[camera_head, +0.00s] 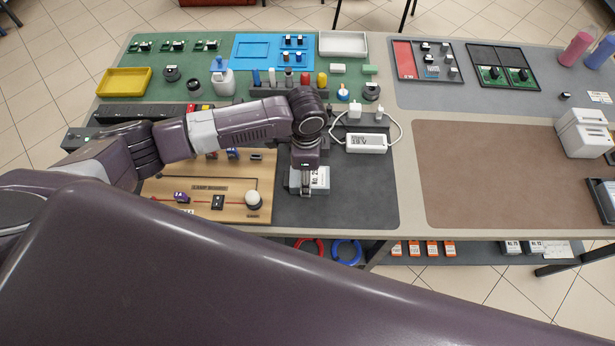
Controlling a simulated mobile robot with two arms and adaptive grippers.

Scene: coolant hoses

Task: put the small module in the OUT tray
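A small white box-like module with a black-printed label (321,178) is on the dark grey mat (365,198), just left of the table's middle. My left gripper (304,190) points down at the module's left side and hides part of it. I cannot tell whether its fingers touch or grip the module. No tray with a readable OUT label shows. A dark tray (591,206) holding a white item is cut off at the right edge. A white empty tray (343,54) stands at the back. My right gripper is not in view.
The wooden lamp board (232,213) is left of the gripper. Bottles and coloured posts stand behind my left arm. The brown mat (500,180) is clear. White boxes (582,132) stand at right.

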